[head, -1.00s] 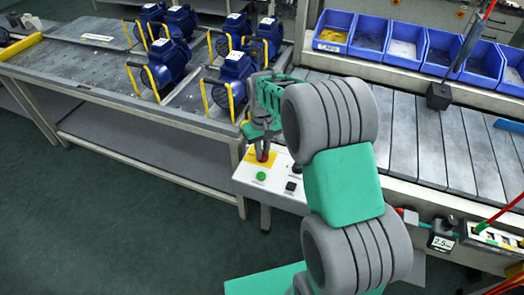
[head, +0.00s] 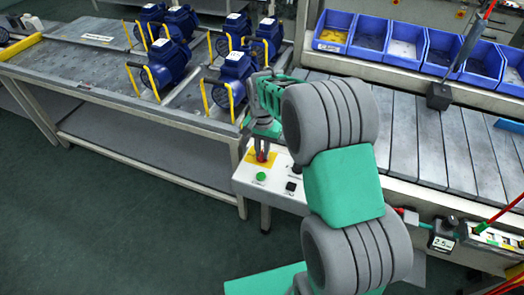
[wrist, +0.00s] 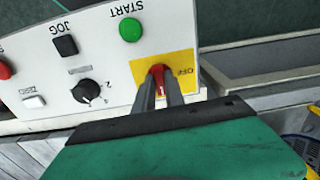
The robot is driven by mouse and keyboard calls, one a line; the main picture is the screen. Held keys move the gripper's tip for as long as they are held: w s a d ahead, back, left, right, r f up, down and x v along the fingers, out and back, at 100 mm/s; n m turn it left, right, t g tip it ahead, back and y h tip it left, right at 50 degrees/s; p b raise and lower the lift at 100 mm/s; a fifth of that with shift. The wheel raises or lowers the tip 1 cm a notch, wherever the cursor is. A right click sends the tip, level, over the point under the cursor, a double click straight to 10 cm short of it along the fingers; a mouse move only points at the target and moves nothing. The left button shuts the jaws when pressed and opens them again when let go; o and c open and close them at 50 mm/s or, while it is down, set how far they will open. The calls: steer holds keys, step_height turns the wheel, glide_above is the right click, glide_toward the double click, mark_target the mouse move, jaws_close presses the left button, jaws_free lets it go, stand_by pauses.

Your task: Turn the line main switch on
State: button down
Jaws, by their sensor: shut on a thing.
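The line main switch is a red handle (wrist: 158,74) on a yellow plate (wrist: 183,66) marked OFF, at one end of a white control panel (wrist: 100,100). In the head view the red handle (head: 262,156) shows at the panel's upper left. My gripper (wrist: 160,84) points down at the panel, its two grey fingers shut on the red handle. My gripper (head: 262,152) also shows in the head view. The fingers hide part of the plate, so other markings on it cannot be read.
The panel also has a green START button (wrist: 131,29), a black JOG button (wrist: 65,46), a black selector knob (wrist: 87,91) and a white button (wrist: 34,102). Blue pumps (head: 168,62) stand on the bench behind left. Blue bins (head: 369,38) line the slatted conveyor (head: 440,140).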

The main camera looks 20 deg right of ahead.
mark_target(262, 153)
steer(key=shift+m, duration=0.3)
steer(key=c, duration=1.4)
jaws_free()
steer(key=shift+r, duration=0.15)
step_height(262, 153, up, 7)
steer(key=shift+r, duration=0.3)
